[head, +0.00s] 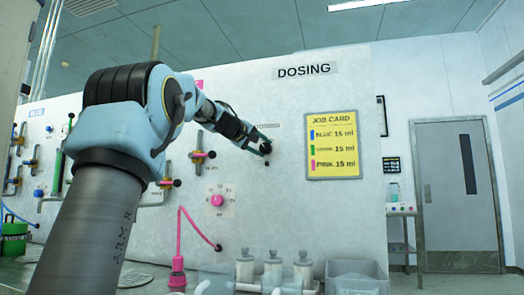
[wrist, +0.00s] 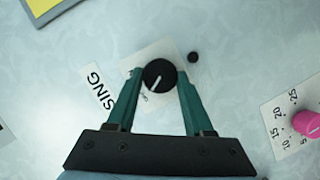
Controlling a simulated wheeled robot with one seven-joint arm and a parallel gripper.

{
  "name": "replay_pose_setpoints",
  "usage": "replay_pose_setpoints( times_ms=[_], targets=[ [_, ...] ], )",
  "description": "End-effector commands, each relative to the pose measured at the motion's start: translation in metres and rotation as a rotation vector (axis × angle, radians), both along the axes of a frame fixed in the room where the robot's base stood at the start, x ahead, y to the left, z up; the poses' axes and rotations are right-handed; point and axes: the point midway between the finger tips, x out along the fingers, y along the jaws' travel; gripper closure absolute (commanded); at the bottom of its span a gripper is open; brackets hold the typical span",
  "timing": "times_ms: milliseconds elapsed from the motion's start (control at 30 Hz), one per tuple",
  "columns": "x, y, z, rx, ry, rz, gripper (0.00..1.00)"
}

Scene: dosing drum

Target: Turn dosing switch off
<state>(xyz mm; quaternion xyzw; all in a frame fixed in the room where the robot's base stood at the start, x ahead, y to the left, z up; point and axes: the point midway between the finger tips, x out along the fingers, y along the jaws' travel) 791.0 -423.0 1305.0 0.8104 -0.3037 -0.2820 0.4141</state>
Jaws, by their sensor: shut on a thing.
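The dosing switch is a round black knob (wrist: 159,74) with a white pointer line, on a pale label plate on the wall panel. In the wrist view it sits between the two teal fingers of my gripper (wrist: 158,82), which are shut on it. The pointer line runs slanted, from upper right to lower left in that view. In the head view my gripper (head: 264,146) reaches the panel below the DOSING sign (head: 304,70), and the knob there is mostly hidden by the fingers. The writing on the label plate is largely covered.
A pink dial (head: 217,200) with a number scale is lower left of my gripper. The yellow job card (head: 333,146) hangs to the right. Bottles (head: 273,268) and a clear bin (head: 356,277) stand below.

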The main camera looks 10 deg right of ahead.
Motion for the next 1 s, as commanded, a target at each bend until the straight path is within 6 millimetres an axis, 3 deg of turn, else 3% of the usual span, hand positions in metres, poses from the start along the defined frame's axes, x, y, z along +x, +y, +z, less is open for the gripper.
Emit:
replay_pose_setpoints(
  times_ms=[400,433,700,1000],
  targets=[
    [0.0000,-0.0005,-0.0015,-0.007,0.008,-0.001,1.00],
    [0.0000,-0.0005,-0.0015,-0.007,0.008,-0.001,0.47],
    [0.0000,-0.0003,-0.0009,-0.006,0.006,-0.001,0.18],
    [-0.0021,0.0028,-0.0001,-0.007,0.005,0.001,0.18]
  ],
)
